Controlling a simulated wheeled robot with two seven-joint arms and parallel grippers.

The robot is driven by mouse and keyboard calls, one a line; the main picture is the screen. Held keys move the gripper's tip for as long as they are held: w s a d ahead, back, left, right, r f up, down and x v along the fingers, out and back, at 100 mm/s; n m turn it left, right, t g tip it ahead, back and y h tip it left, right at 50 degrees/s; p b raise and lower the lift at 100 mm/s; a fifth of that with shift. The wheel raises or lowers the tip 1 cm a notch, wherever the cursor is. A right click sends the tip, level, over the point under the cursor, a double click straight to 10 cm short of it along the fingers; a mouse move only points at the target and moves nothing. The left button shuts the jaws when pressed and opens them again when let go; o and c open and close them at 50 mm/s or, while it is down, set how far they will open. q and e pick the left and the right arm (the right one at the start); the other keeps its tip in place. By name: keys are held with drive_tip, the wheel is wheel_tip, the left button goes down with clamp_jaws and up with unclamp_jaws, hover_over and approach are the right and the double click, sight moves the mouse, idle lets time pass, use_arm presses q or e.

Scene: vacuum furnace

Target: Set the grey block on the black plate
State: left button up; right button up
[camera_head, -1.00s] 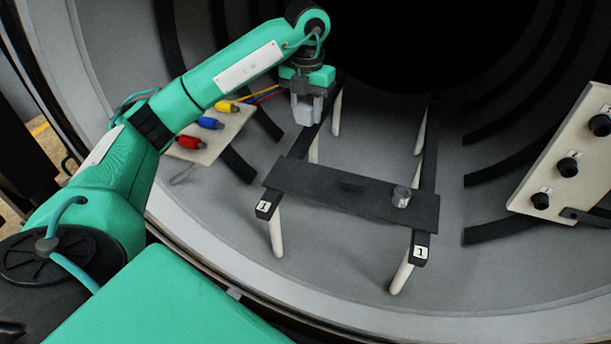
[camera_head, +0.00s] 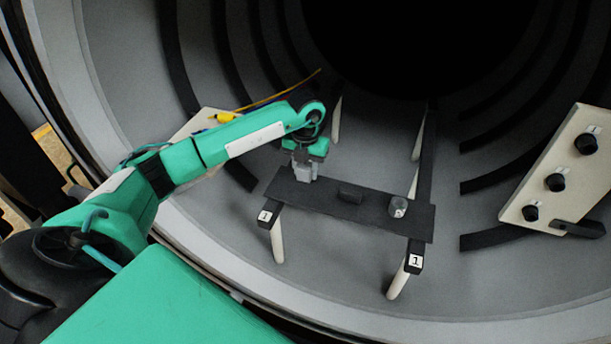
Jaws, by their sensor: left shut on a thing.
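The black plate (camera_head: 325,203) lies across two dark rails inside the furnace. My left gripper (camera_head: 304,166) points down over the plate's left end. It is shut on the grey block (camera_head: 304,172), which hangs low at the plate's far left part. I cannot tell whether the block touches the plate. My right gripper is not in view.
The rails stand on white legs (camera_head: 278,240) and bear labels marked 1. A pale panel with black knobs (camera_head: 557,180) is at the right. A pale board with a yellow connector (camera_head: 224,117) is behind my left arm. The furnace floor in front is clear.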

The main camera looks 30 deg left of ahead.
sight(305, 188)
use_arm(q)
wheel_tip(305, 188, down, 4)
drive_tip(key=shift+r+p, duration=0.1)
drive_tip(key=shift+p, duration=0.6)
drive_tip(key=shift+f, duration=0.3)
drive_tip(key=shift+f, duration=0.1)
drive_tip(key=o, duration=1.1)
drive_tip(key=shift+c, duration=0.2)
